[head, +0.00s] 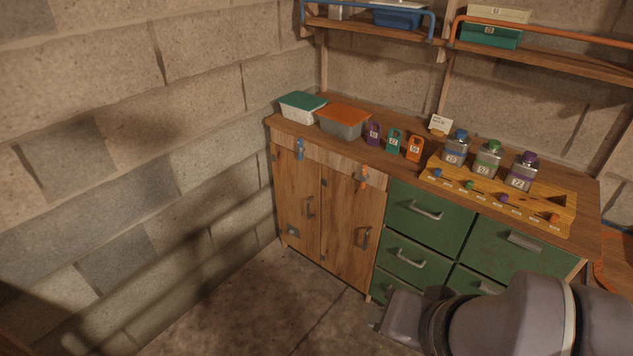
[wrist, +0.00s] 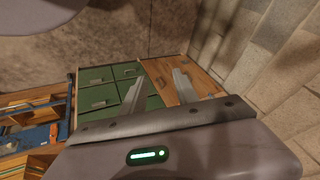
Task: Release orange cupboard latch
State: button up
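The orange latch (head: 364,177) is a small upright piece at the top of the right wooden cupboard door (head: 350,222), just under the worktop edge. The door looks shut, with a metal handle (head: 366,238) lower down. In the wrist view, my gripper (wrist: 160,88) has its two fingers spread apart with nothing between them. The wooden cupboard front (wrist: 163,75) shows beyond and between the fingers, at a distance, next to the green drawers. The orange latch cannot be made out in the wrist view. My arm fills the lower right of the head view; my fingertips are not clear there.
A blue latch (head: 300,148) sits on the left cupboard door (head: 297,205). Green drawers (head: 428,215) with protruding handles adjoin on the right. The worktop holds tubs, coloured tags and a yellow bottle rack (head: 440,172). The floor (head: 270,300) before the cupboard is clear; a block wall stands left.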

aim_at(363, 177)
jog(key=i, duration=1.05)
jog(key=z, duration=0.05)
